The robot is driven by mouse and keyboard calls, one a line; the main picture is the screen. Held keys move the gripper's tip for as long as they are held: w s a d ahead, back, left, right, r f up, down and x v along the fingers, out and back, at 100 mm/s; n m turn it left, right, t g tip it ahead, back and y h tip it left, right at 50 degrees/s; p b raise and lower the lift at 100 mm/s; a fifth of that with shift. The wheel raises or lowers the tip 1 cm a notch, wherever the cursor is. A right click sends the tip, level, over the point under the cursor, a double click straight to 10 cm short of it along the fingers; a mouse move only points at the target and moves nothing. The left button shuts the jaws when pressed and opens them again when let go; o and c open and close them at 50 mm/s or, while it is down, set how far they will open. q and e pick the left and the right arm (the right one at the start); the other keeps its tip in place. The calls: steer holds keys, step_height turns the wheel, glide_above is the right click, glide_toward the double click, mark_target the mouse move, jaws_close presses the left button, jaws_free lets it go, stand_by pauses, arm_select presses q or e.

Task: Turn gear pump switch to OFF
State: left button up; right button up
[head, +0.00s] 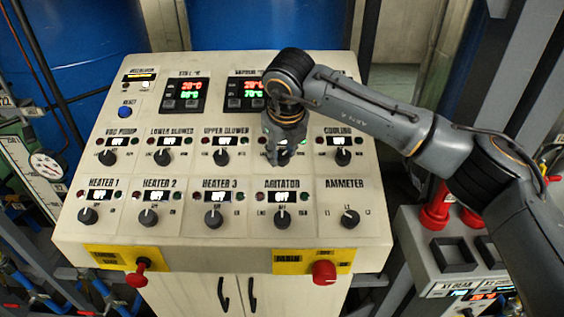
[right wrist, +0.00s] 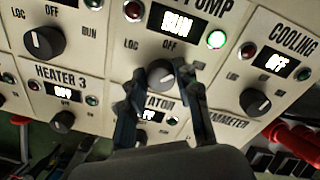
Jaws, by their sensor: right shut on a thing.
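The gear pump switch is a round black knob (right wrist: 160,74) in the top row of the panel, between the upper blower and cooling switches. In the right wrist view its display (right wrist: 177,21) reads RUN and the green lamp (right wrist: 216,39) beside it is lit. Its label is partly cut off, reading "PUMP". My right gripper (head: 279,158) comes down over this switch in the head view and hides most of it. In the right wrist view its fingers (right wrist: 159,84) are shut on the knob, one on each side. My left gripper is not in view.
The cooling knob (head: 343,157) is close on the right and the upper blower knob (head: 221,157) on the left. The agitator knob (head: 282,219) is just below. A red emergency knob (head: 324,272) sticks out at the panel's lower front. My right arm crosses the panel's right side.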

steer(key=n+b, duration=0.3)
steer(key=shift+f+n, duration=0.15)
steer(key=shift+n, duration=0.25)
steer(key=shift+n+b, duration=0.8)
steer(key=shift+n, duration=0.4)
steer(key=shift+a+n+b, duration=0.1)
steer(key=shift+n+b, duration=0.25)
steer(key=shift+n, duration=0.85)
steer(key=o, duration=1.1)
steer(key=shift+o, duration=0.2)
steer(key=shift+r, duration=0.2)
